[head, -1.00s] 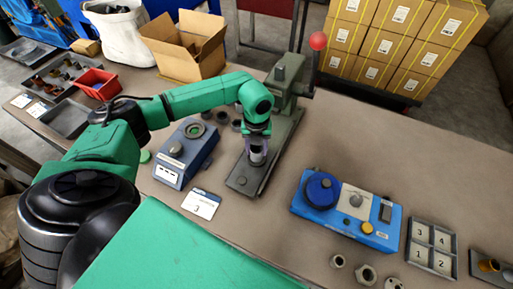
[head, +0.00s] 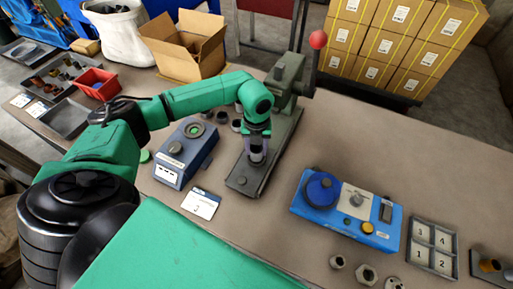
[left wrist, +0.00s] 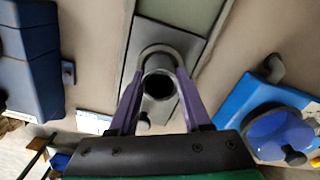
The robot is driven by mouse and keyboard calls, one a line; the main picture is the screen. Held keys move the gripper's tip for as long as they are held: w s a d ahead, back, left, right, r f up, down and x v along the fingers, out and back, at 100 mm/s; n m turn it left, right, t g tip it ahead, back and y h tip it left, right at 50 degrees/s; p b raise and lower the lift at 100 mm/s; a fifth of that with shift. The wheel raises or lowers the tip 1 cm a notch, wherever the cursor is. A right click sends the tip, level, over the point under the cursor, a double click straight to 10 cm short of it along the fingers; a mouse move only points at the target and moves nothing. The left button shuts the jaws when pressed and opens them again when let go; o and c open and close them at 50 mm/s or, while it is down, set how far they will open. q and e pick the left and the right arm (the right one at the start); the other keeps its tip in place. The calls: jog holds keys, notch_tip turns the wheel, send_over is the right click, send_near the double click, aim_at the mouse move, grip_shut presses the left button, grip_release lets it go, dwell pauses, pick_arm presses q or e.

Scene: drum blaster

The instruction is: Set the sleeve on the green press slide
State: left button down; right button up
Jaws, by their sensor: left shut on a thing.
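The sleeve (head: 257,155) is a small grey ring with a dark hole. It is upright between the fingers of my left gripper (head: 257,148), over the front part of the green press slide (head: 243,181). The slide is the long grey-green plate running out from the press (head: 285,78). In the left wrist view the purple fingers of the left gripper (left wrist: 160,75) close on both sides of the sleeve (left wrist: 160,55), with the slide (left wrist: 151,8) around it. I cannot tell whether the sleeve's bottom touches the plate. My right gripper is not in view.
A blue-grey fixture (head: 185,152) stands left of the slide, with a label card (head: 201,204) in front. A blue control box (head: 347,208) stands to the right. Several small rings sit near the press column. The red-knobbed lever (head: 318,42) rises behind.

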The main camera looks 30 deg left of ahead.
pick_arm(q)
jog(key=shift+f+b, duration=0.4)
jog(key=shift+f, duration=0.15)
jog(key=c, duration=0.6)
grip_release()
notch_tip(320, 180, up, 11)
jog(key=p, duration=0.8)
